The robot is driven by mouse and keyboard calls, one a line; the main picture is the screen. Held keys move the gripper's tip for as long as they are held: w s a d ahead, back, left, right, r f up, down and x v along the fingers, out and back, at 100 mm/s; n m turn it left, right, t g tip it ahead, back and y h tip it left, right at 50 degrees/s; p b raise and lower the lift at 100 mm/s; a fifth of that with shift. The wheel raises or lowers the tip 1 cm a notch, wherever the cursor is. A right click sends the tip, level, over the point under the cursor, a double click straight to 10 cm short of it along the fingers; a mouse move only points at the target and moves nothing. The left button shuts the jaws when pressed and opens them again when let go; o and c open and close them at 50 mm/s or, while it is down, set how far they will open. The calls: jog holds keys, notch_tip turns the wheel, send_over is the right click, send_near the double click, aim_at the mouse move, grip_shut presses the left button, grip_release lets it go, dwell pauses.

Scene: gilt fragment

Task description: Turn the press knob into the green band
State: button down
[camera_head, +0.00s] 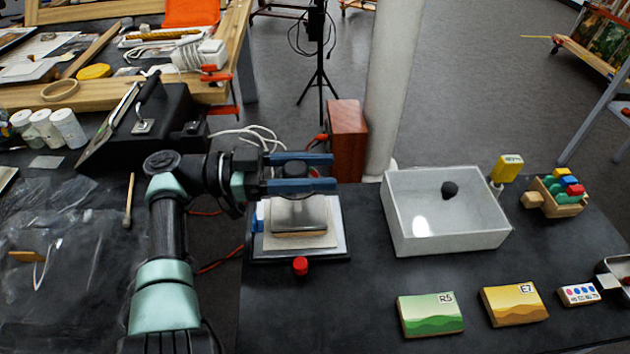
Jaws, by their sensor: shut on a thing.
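The press (343,228) stands on the dark table in the middle of the view, with a pale sheet and a grey metal plate (299,213) on its base. My gripper (305,172) reaches in from the left above the plate. Its two blue fingers lie along either side of a dark round knob (293,169), and they are shut on it. The fingers hide part of the knob's sides. I cannot make out a green band or a pointer at this size.
A small red knob (300,266) sits at the press's front edge. To the right are a white tray (447,243) holding a dark lump, a green card block (430,314) and a yellow one (514,303). A reddish wooden box (347,140) stands behind.

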dwell(0.4)
jog(key=shift+c, duration=1.6)
grip_release()
jog(key=shift+d, duration=0.1)
